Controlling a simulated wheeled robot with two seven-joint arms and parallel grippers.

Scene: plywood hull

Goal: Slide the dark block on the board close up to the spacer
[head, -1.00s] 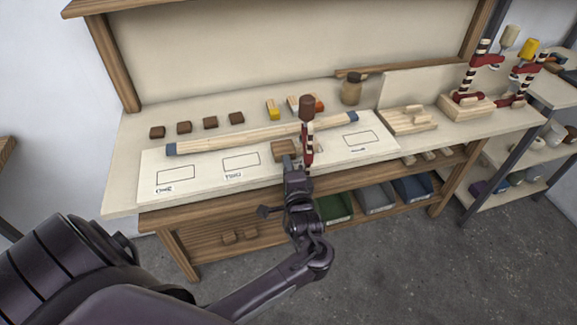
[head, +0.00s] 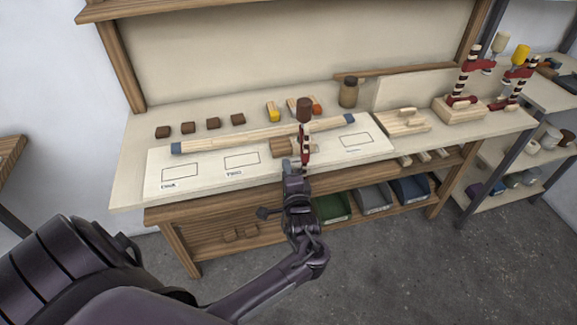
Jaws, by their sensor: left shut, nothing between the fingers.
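The dark brown block (head: 279,147) lies on the white board (head: 205,173), right of the middle printed box and just in front of the long pale strip. A clamp with a brown handle (head: 304,109) and a red and striped body stands at its right. Paler wood shows between block and clamp; I cannot tell whether it is the spacer. My left gripper (head: 287,166) is shut and empty at the board's front edge, just in front of the block. A gap to the block is hard to judge. My right gripper is not in view.
The pale strip (head: 235,138) with blue ends lies along the board's back. Several small dark blocks (head: 212,123) and coloured pieces stand behind it. A jar (head: 348,93), a wooden piece (head: 403,122) and more clamps (head: 464,85) are to the right. The board's left part is clear.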

